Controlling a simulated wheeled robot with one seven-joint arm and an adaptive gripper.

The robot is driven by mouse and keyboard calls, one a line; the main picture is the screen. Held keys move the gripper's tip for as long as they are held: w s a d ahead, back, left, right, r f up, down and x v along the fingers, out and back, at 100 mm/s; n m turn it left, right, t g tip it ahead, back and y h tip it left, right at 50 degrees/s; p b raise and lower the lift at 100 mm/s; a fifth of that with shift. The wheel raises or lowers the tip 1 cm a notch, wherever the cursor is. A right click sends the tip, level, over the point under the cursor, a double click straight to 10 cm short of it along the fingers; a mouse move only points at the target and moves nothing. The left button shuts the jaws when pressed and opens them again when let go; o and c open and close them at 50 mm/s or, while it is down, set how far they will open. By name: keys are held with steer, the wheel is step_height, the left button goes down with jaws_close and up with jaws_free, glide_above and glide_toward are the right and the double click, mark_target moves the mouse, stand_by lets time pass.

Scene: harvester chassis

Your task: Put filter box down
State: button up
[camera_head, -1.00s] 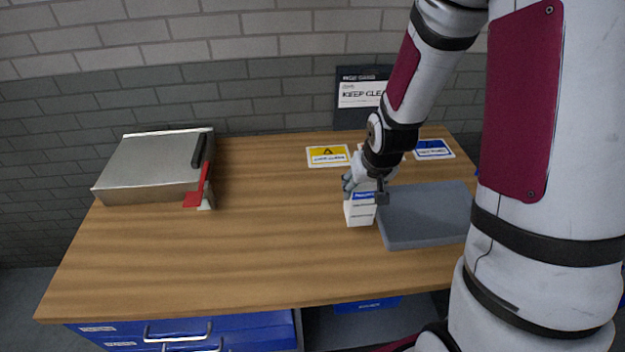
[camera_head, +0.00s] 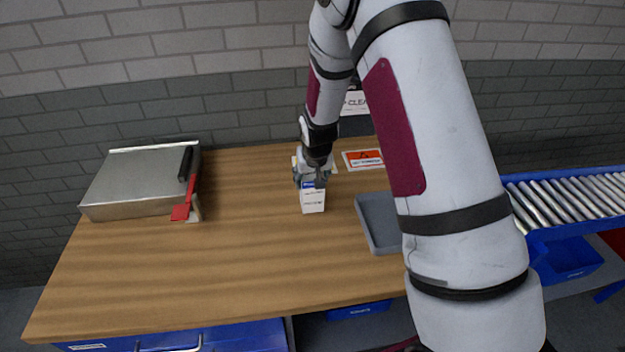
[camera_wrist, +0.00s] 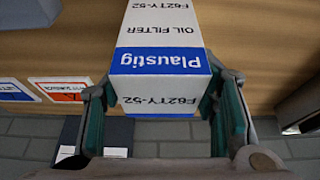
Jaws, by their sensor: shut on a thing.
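The filter box (camera_head: 313,200) is white with a blue band and stands out over the wooden table in the head view, left of the grey tray. In the wrist view the box (camera_wrist: 165,45) shows the words "Plaustig" and "OIL FILTER". My gripper (camera_head: 311,178) is shut on the upper end of the box, with one finger on each side in the wrist view (camera_wrist: 163,100). I cannot tell whether the box's lower end touches the table.
The wooden table (camera_head: 230,250) is clear in the middle and front. A grey tray (camera_head: 378,240) lies to the right, partly hidden by my arm. A metal case (camera_head: 135,180) with a red lever (camera_head: 183,209) is at the left. A roller conveyor (camera_head: 575,200) stands at the far right.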

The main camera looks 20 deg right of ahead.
steer(key=shift+f, duration=0.4)
steer(key=shift+f, duration=0.15)
steer(key=o, duration=1.6)
